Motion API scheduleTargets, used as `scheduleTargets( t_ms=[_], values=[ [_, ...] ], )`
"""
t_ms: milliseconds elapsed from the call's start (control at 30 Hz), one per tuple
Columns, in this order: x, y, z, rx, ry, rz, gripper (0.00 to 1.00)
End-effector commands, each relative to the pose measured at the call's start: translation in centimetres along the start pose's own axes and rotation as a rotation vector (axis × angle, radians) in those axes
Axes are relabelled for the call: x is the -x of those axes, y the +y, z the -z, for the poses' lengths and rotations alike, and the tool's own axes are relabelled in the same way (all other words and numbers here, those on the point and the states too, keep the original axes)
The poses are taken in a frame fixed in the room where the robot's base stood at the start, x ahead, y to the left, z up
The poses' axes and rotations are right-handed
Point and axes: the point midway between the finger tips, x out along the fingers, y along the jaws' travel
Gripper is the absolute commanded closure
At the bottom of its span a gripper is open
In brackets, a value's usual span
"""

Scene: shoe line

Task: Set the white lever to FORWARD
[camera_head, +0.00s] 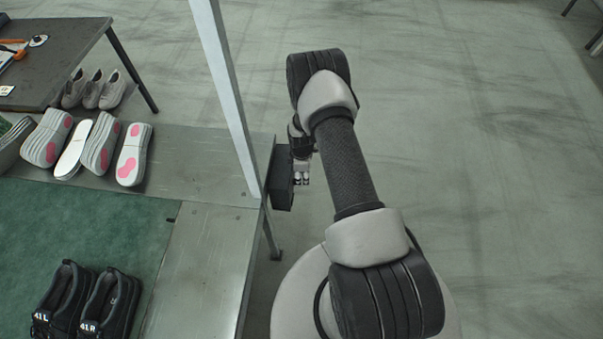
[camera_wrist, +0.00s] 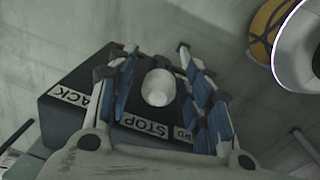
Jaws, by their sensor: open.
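The white lever (camera_wrist: 158,87) shows as a round pale knob in the wrist view, seen nearly end-on. It stands over a black control box (camera_wrist: 70,119) and lines up with the STOP label. The BACK label is to the left, and a partly hidden label ending in RD is to the right. My gripper (camera_wrist: 157,54) is open, with one blue-padded finger on each side of the knob. I cannot tell whether either finger touches it. In the head view the box (camera_head: 283,182) hangs beside the bench end, and my gripper (camera_head: 301,179) is at its right side.
A metal bench (camera_head: 205,230) with a green mat (camera_head: 80,215) lies left of the box. A pale upright post (camera_head: 226,95) rises at its edge. Several shoes and soles (camera_head: 133,155) stand along the bench. The floor to the right is clear.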

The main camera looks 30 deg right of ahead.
Motion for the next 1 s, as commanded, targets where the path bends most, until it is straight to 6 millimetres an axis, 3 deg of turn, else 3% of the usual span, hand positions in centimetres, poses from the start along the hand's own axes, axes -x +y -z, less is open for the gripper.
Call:
scheduleTargets(
  t_ms=[133,800,1000],
  values=[
    [0.03,0.01,0.0,0.0,0.0,0.0,0.55],
    [0.04,-0.01,0.0,0.0,0.0,0.0,1.0],
    [0.04,-0.01,0.0,0.0,0.0,0.0,1.0]
  ],
)
